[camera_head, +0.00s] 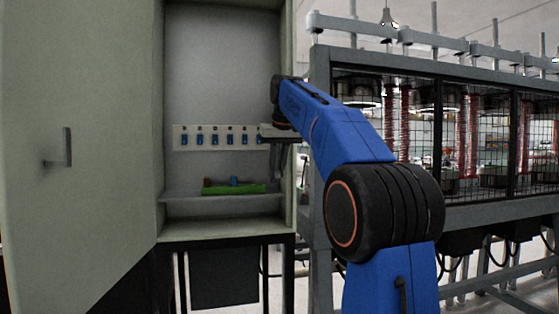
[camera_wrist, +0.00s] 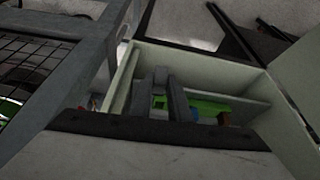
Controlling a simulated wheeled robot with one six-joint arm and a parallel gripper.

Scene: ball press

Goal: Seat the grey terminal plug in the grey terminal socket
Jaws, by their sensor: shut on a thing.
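My gripper (camera_head: 279,150) points down inside the open cabinet, close to its right wall, in front of the right end of the white socket strip (camera_head: 176,138). In the wrist view my gripper (camera_wrist: 168,98) has its fingers close together. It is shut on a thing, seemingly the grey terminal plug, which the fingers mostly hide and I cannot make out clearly. The strip carries several small blue-looking sockets in a row on the back wall. I cannot tell which is the grey terminal socket; the strip's right end is behind my gripper.
A green tray (camera_head: 232,189) lies on the cabinet shelf (camera_head: 180,199) with a reddish-brown item (camera_head: 207,182) and a blue item (camera_head: 234,181). The cabinet door (camera_head: 90,150) stands open at left. A grey frame with mesh panels (camera_head: 400,80) stands at right.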

